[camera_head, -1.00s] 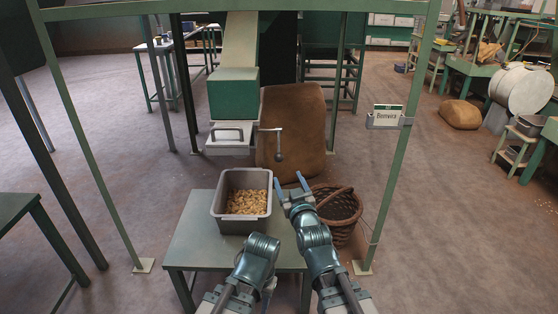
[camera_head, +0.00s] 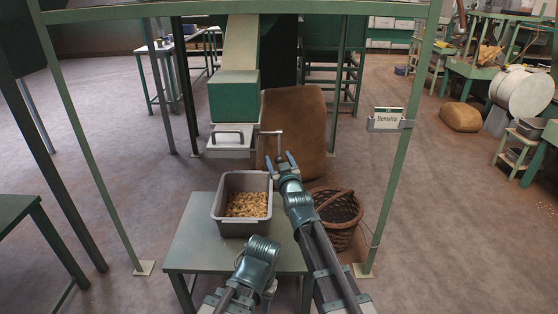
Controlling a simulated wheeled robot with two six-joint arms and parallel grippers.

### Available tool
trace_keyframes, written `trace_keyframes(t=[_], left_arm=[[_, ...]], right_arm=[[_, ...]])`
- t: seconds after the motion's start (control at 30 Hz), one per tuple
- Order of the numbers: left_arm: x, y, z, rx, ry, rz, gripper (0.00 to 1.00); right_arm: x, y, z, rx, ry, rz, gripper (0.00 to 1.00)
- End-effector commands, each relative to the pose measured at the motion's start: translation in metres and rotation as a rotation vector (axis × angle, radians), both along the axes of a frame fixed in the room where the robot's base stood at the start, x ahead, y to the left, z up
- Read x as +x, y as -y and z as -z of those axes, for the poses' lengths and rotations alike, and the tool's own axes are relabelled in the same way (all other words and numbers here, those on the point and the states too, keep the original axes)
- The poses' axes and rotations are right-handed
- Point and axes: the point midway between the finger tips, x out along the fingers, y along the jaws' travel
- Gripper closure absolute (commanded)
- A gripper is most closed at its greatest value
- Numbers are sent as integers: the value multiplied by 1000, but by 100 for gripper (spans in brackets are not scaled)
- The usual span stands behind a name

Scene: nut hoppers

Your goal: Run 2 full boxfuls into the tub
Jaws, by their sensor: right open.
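The grey tub (camera_head: 228,229) stands on a small green table and holds a layer of tan nuts (camera_head: 246,204). Above and behind it hangs the green box (camera_head: 233,101) at the foot of a sloping chute. A crank lever (camera_head: 280,139) sticks out to the right of the slide and hangs down. My right gripper (camera_head: 283,158) is open at the lever's lower end, whose knob it mostly hides; I cannot tell whether they touch. My left arm's bent joint shows at the bottom, its gripper out of sight.
A wicker basket (camera_head: 339,236) stands on the floor right of the table. A full brown sack (camera_head: 305,125) stands behind the lever. The green table top (camera_head: 192,240) is bare left of the tub. A green frame post (camera_head: 394,180) with a "Benvira" sign (camera_head: 386,118) stands at right.

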Motion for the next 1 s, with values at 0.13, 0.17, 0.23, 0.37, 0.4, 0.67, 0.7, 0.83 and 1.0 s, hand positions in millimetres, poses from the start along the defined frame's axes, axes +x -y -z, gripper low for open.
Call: trace_keyframes(t=[0.13,0.17,0.23,0.37,0.4,0.67,0.7,0.83,1.0], left_arm=[[0,0,0,0,0,0,55],[0,0,0,0,0,0,55],[0,0,0,0,0,0,55],[0,0,0,0,0,0,55],[0,0,0,0,0,0,55],[0,0,0,0,0,0,55],[0,0,0,0,0,0,55],[0,0,0,0,0,0,55],[0,0,0,0,0,0,55]], right_arm=[[0,0,0,0,0,0,29],[0,0,0,0,0,0,29],[0,0,0,0,0,0,34],[0,0,0,0,0,0,58],[0,0,0,0,0,0,65],[0,0,0,0,0,0,100],[0,0,0,0,0,0,100],[0,0,0,0,0,0,100],[0,0,0,0,0,-1,100]])
